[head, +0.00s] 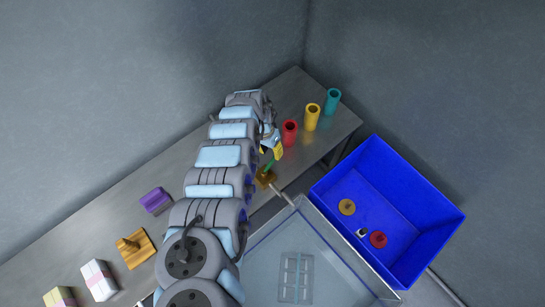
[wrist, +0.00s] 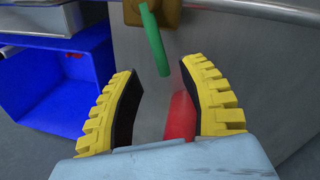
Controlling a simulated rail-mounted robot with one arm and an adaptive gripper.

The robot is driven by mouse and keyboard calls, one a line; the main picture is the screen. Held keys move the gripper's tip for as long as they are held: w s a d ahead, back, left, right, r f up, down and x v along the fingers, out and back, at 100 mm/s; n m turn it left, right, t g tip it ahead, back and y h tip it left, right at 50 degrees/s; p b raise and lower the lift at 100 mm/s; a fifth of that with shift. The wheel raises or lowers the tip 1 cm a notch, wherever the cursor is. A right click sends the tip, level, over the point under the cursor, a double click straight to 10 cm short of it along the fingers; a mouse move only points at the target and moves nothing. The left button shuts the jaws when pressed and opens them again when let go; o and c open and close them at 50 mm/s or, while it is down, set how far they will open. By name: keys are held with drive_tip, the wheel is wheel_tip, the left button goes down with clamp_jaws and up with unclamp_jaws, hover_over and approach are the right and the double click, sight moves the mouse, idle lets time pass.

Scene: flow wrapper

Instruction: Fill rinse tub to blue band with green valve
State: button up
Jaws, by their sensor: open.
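The green valve handle (head: 270,165) sits on a brass body (head: 265,177) at the table's front edge, beside the rinse tub. The clear tub (head: 258,238) is at lower centre in the head view; a blue band and a water level cannot be made out. My gripper (head: 277,149) is open at the valve, mostly hidden by my arm in the head view. In the wrist view the green handle (wrist: 153,40) hangs from the brass body (wrist: 155,13), just ahead of and between the open yellow fingertips (wrist: 160,70). No grip on it shows.
The red one (wrist: 180,116) shows behind the fingers. A blue crate (head: 432,195) holding small parts is right of the tub. Blocks lie at the table's left.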

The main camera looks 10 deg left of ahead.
sight(273, 158)
drive_tip(key=shift+s+d+f+b, duration=0.1)
drive_tip(key=shift+d+f+b, duration=0.1)
drive_tip(key=shift+f, duration=0.8)
drive_tip(key=shift+s+d+f+b, duration=0.1)
drive_tip(key=shift+f+b, duration=0.1)
drive_tip(key=shift+f, duration=0.8)
clamp_jaws()
